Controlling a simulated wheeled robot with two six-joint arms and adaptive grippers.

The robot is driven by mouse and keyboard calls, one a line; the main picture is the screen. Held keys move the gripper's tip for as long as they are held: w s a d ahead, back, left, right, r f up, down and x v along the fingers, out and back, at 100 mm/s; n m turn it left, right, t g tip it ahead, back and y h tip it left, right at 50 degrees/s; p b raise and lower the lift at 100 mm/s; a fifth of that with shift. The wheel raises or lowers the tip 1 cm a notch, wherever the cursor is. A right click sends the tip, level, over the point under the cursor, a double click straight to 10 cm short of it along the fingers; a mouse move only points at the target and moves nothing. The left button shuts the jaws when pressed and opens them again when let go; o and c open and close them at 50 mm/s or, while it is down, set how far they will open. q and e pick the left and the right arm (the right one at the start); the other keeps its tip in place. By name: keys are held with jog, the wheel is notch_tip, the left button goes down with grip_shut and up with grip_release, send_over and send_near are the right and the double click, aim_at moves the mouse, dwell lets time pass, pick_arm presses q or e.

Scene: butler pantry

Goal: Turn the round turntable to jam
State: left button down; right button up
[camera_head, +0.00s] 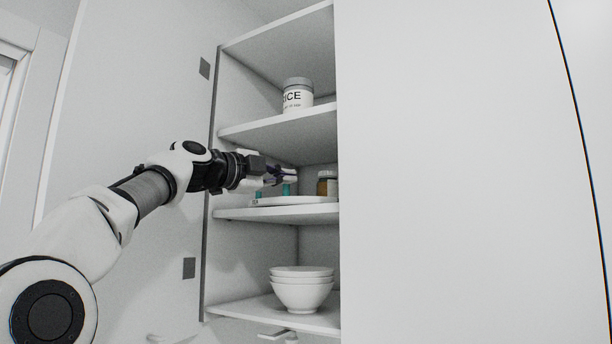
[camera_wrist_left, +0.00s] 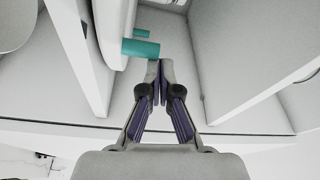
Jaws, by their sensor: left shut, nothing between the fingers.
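The round white turntable (camera_head: 292,201) lies on the middle shelf of the open cabinet. A small dark label, too small to read surely, is on its left front rim. Teal pegs stand on it; one (camera_head: 287,189) is below my left gripper (camera_head: 284,174). A jar with amber contents and a pale lid (camera_head: 323,187) stands at its right, partly cut off by the door. In the left wrist view my left gripper (camera_wrist_left: 160,68) is shut and empty, its tips close beside a teal peg (camera_wrist_left: 141,48); contact cannot be told. The turntable's edge (camera_wrist_left: 112,30) also shows there. My right gripper is not seen.
A rice canister (camera_head: 298,95) stands on the shelf above. Stacked white bowls (camera_head: 301,290) sit on the shelf below. A large white door panel (camera_head: 460,170) hides the cabinet's right side. The upper shelf (camera_head: 285,125) is close above my gripper.

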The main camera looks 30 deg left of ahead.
pick_arm(q)
jog(key=shift+a+p, duration=0.35)
jog(key=shift+a, duration=1.65)
